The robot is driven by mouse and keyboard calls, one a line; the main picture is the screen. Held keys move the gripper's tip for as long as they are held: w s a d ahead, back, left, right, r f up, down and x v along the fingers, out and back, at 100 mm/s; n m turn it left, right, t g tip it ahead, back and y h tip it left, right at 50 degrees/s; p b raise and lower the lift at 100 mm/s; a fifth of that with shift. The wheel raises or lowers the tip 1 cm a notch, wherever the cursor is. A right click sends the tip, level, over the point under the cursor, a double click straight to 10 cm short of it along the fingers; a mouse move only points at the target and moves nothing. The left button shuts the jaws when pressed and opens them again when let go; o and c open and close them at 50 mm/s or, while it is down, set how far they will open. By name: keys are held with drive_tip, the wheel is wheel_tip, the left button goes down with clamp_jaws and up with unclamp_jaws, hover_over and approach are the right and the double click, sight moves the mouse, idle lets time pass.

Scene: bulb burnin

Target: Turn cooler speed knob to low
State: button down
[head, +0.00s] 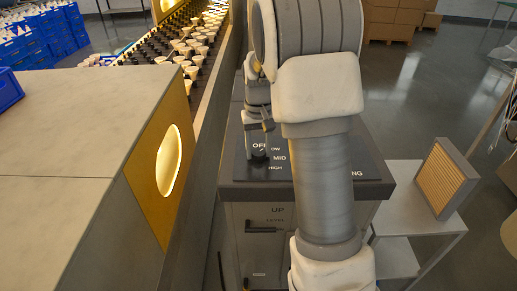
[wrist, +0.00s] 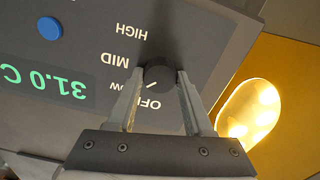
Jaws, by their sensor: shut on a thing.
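The cooler speed knob (wrist: 160,76) is a small dark round knob on the cooler's dark top panel (wrist: 92,38). Its labels read OFF, LOW, MID and HIGH, with LOW partly covered by a finger. A short white mark by the knob's lower-left edge in the wrist view points roughly between OFF and LOW; its exact setting is hard to tell. My gripper (wrist: 158,84) is shut on the knob, one finger on each side.
The panel has a blue button (wrist: 49,28) and a green display reading 31.0 C (wrist: 45,82). A yellow plate with a glowing oval window (head: 169,161) stands to the left. Rows of bulbs (head: 190,48) run behind. A small side table (head: 405,190) holds a framed filter (head: 446,177) at right.

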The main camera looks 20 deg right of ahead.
sight(258, 152)
drive_tip(key=shift+c, duration=1.4)
unclamp_jaws()
wheel_tip(258, 152, up, 18)
drive_tip(key=shift+f, duration=0.25)
